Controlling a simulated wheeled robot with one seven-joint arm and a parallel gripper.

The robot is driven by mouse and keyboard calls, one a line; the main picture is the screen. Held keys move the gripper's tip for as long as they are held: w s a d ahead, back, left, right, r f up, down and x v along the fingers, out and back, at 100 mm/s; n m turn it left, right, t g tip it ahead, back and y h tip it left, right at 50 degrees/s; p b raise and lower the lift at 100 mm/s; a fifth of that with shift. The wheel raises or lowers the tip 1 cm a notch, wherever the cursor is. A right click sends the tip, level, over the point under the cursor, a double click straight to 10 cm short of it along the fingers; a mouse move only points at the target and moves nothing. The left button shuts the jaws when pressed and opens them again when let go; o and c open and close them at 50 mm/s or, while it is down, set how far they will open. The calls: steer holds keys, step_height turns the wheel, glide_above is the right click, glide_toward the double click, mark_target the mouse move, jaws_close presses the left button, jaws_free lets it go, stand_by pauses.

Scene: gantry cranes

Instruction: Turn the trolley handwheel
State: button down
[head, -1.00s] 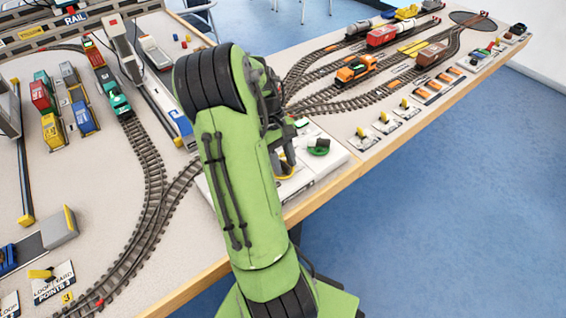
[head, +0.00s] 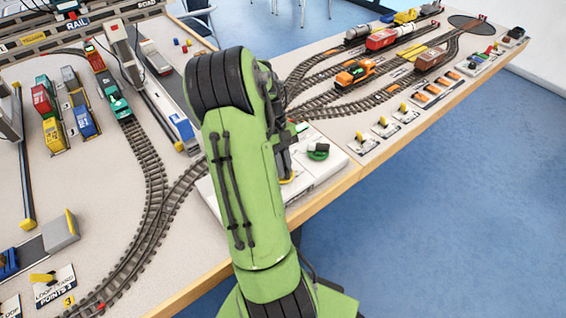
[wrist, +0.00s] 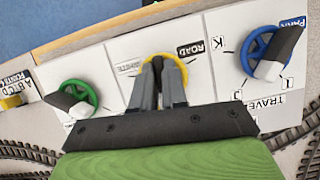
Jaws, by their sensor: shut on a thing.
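A yellow handwheel (wrist: 158,60) stands on the white control panel in the wrist view, beside a label reading ROAD. My gripper (wrist: 164,72) is over it, its two fingers shut on the wheel's middle, which they mostly hide. In the head view only a bit of the yellow wheel (head: 287,180) shows below my gripper, with my green arm covering the rest. I cannot read a trolley label.
A blue handwheel (wrist: 268,52) marked TRAVEL is to the right. Model track (head: 150,190) runs nearby. The blue floor (head: 430,220) beyond the table edge is clear.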

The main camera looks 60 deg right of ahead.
steer(key=m+p, duration=0.1)
steer(key=m, duration=0.1)
steer(key=m+t+y+p, duration=0.1)
steer(key=m+p, duration=0.1)
steer(key=m, duration=0.1)
steer(key=shift+a+r+y, duration=0.1)
steer(key=shift+r+y, duration=0.05)
steer(key=shift+y, duration=0.15)
steer(key=shift+w+m+t+y+p, duration=0.15)
steer(key=shift+m+t+p, duration=0.4)
steer(key=shift+m+p, duration=0.5)
steer(key=shift+m+t+y+p, duration=0.15)
steer(key=shift+m+t+p, duration=0.45)
steer(key=shift+m, duration=0.75)
steer(key=c, duration=1.2)
jaws_free()
steer(key=shift+o, duration=0.2)
steer(key=p+v, duration=0.5)
steer(key=v, duration=1)
steer(key=shift+r, duration=0.25)
steer(key=shift+w, duration=0.1)
